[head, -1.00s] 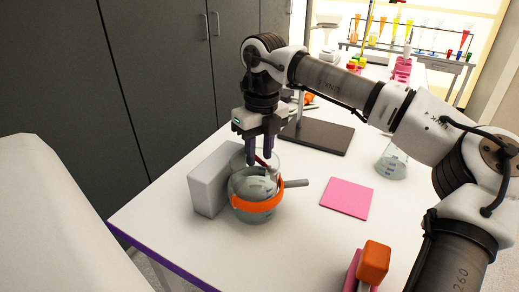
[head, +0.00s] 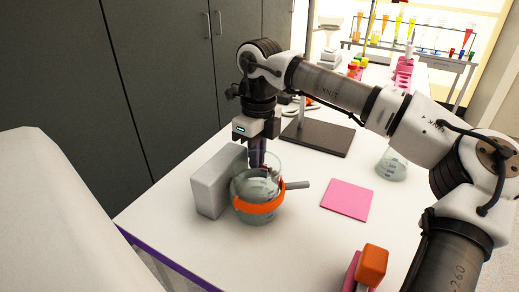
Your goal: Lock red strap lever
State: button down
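A grey rod-like handle (head: 298,185) sticks out to the right from the strap. A small dark red piece, possibly the strap lever, shows at the beaker's rim by my fingertips; it is mostly hidden. My gripper (head: 258,164) points down at the beaker's rear rim. Its purple fingers overlap from this side, so the gap between them is hidden. I cannot tell whether they touch the red piece.
A grey block (head: 218,182) stands close to the beaker's left. A pink square (head: 347,199) lies flat to the right. A dark stand base (head: 319,138) and a flask (head: 392,164) are farther back. An orange-topped object (head: 373,264) is at the front.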

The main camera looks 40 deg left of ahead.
jog(key=c, duration=1.5)
grip_release()
jog(key=shift+s+f, duration=0.1)
